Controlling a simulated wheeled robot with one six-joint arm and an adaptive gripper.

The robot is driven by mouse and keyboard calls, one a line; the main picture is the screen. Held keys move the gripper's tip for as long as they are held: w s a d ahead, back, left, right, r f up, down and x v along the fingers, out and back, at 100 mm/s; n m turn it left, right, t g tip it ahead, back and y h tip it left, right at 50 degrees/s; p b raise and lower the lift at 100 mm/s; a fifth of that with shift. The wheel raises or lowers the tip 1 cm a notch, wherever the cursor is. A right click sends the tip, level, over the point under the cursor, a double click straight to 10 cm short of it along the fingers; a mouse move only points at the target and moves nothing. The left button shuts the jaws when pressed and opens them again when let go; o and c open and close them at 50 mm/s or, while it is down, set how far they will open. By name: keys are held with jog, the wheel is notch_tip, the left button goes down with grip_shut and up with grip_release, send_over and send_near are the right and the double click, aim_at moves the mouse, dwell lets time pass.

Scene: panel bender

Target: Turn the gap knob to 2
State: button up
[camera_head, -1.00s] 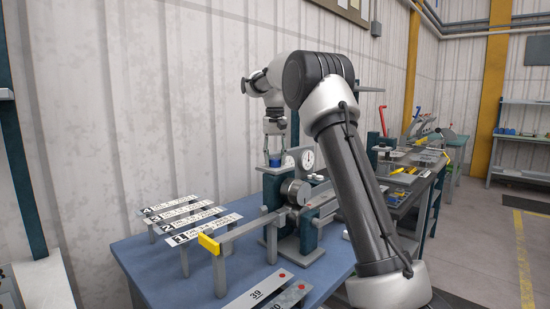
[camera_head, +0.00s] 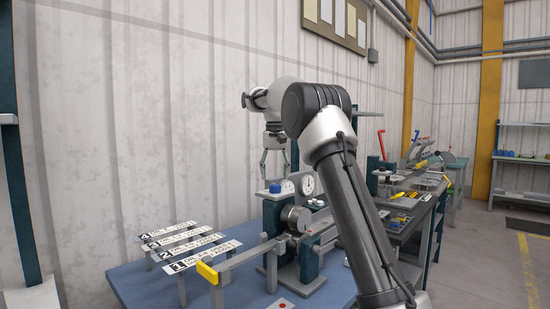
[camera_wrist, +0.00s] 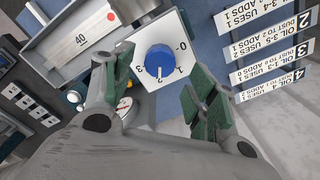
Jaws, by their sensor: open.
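The blue gap knob (camera_head: 275,189) sits on top of the bender, left of two round gauges. In the wrist view, the blue knob (camera_wrist: 160,59) stands on a white dial plate (camera_wrist: 180,27) marked 0, 1, 2 and 3. My gripper (camera_head: 275,176) is above the knob, fingers spread and empty. In the wrist view, the green-padded fingers of my gripper (camera_wrist: 160,95) lie on both sides below the knob's picture position, with a clear gap between them.
The two gauges (camera_head: 307,185) stand close beside the knob. Several labelled strips (camera_head: 190,243) lie on a rack at left. A yellow-ended lever (camera_head: 208,272) reaches out in front of the bender. Blue table surface (camera_head: 140,284) is bare at front left.

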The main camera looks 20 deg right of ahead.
notch_tip(320, 180, up, 8)
jog(key=shift+r, duration=0.1)
jog(key=shift+w, duration=0.1)
dwell(0.5)
jog(key=n, duration=0.1)
send_over(275, 185)
jog(key=w, duration=0.3)
jog(key=shift+t, duration=0.3)
jog(key=f, duration=0.6)
jog(key=shift+w+d, duration=0.15)
jog(key=shift+w, duration=0.05)
jog(key=shift+n, duration=0.6)
jog(key=s+f, duration=0.3)
jog(key=shift+s, duration=0.2)
jog(key=s+a+f+t, duration=0.1)
jog(key=s+f, duration=0.1)
jog(key=s, duration=1.2)
jog(key=s+a+f+n+t, duration=0.1)
jog(key=s+f, duration=0.2)
jog(key=s, duration=1.1)
jog(key=s+a+f+n+t, duration=0.1)
jog(key=s+f, duration=0.2)
jog(key=s, duration=1.1)
jog(key=shift+t, duration=0.4)
